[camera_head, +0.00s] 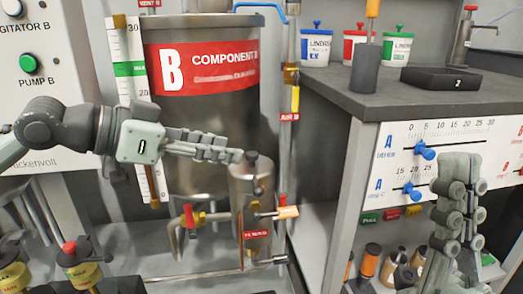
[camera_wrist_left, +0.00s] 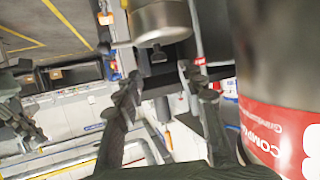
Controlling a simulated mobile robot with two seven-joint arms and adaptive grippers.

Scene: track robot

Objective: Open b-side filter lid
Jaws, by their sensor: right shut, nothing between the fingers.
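The b-side filter (camera_head: 252,205) is a small upright metal cylinder in front of the large component B tank (camera_head: 200,120). A small dark knob (camera_head: 251,157) shows at its top. In the left wrist view the filter (camera_wrist_left: 160,22) appears upside down, with a dark piece (camera_wrist_left: 157,56) at its end. My left gripper (camera_head: 238,155) reaches in from the left, its fingertips beside the filter's top. In the left wrist view its fingers (camera_wrist_left: 157,78) are apart, with the dark piece seen between them; contact cannot be told. My right gripper (camera_head: 460,168) is shut and empty, pointing up at the right.
A grey counter (camera_head: 340,95) at the right holds cups, a dark tray (camera_head: 445,78) and a grey holder (camera_head: 366,68). Bottles stand on the lower shelf.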

